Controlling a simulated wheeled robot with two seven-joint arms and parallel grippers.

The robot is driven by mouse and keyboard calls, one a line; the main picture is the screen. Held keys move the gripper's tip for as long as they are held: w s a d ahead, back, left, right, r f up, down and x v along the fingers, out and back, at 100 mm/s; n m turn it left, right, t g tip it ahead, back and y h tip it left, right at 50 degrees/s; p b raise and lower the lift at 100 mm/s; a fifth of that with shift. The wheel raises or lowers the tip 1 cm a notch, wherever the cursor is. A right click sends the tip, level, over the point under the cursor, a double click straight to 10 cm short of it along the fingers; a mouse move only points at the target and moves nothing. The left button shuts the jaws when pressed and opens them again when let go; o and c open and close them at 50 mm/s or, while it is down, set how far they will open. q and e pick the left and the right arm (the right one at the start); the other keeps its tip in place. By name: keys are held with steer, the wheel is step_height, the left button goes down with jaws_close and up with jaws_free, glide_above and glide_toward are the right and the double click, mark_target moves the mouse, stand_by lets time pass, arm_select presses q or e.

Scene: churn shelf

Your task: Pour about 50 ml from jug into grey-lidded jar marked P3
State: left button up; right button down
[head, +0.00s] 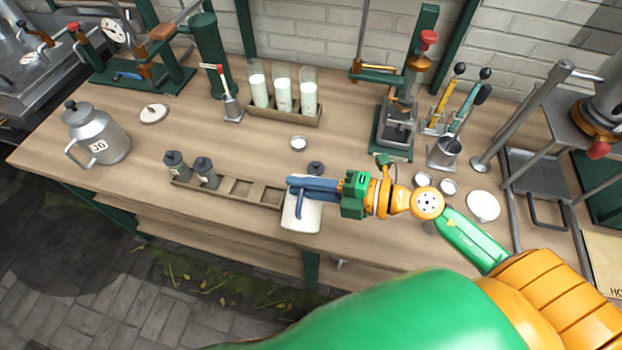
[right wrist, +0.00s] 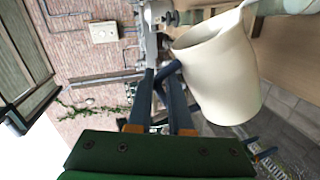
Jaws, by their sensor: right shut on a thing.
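The jug (head: 301,218) is cream-white with a blue handle, over the front of the bench at the right end of the jar rack (head: 226,188). My right gripper (head: 298,190) is shut on the jug's handle; the jug (right wrist: 222,75) fills the middle of the right wrist view. I cannot tell its tilt or liquid level. Two dark grey-lidded jars (head: 175,163) (head: 206,172) stand in the left slots of the rack; I cannot read their labels. A dark lid (head: 316,168) lies on the bench behind the gripper. I cannot make out a jar marked P3. My left gripper is out of view.
A metal can (head: 96,134) stands at the left. Several tall glasses of pale liquid (head: 283,96) stand in a wooden tray at the back. A small dish (head: 299,143) and white discs (head: 483,206) lie on the bench. A press (head: 399,125) and a tool pot (head: 443,152) stand behind my right arm.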

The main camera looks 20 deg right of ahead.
mark_target(302, 217)
steer(key=shift+w+d+r, duration=0.1)
steer(key=shift+w+r, duration=0.05)
stand_by(0.8)
steer(key=f+n+b, duration=0.1)
steer(key=s+a+f+n+b, duration=0.1)
steer(key=f+b, duration=0.1)
steer(key=s+f+t+b, duration=0.1)
steer(key=shift+s+a+f+n+b, duration=0.15)
steer(key=shift+s+f+n+b, duration=0.1)
steer(key=shift+n+b, duration=0.15)
steer(key=shift+s+a+r+n, duration=0.15)
steer(key=shift+s+r+n, duration=0.1)
steer(key=shift+r+n, duration=0.15)
steer(key=shift+s+a+f+n+t+b, duration=0.2)
steer(key=shift+s+f+n+t+b, duration=0.15)
steer(key=shift+f+n+b, duration=0.1)
steer(key=shift+r, duration=0.15)
stand_by(0.4)
steer(key=s+a+f+n+t+b, duration=0.1)
steer(key=s+a+f+n+b, duration=0.2)
steer(key=b, duration=0.7)
steer(key=shift+s+f+n+y, duration=0.3)
steer(key=shift+s+f+n, duration=0.75)
steer(key=shift+f+n, duration=0.7)
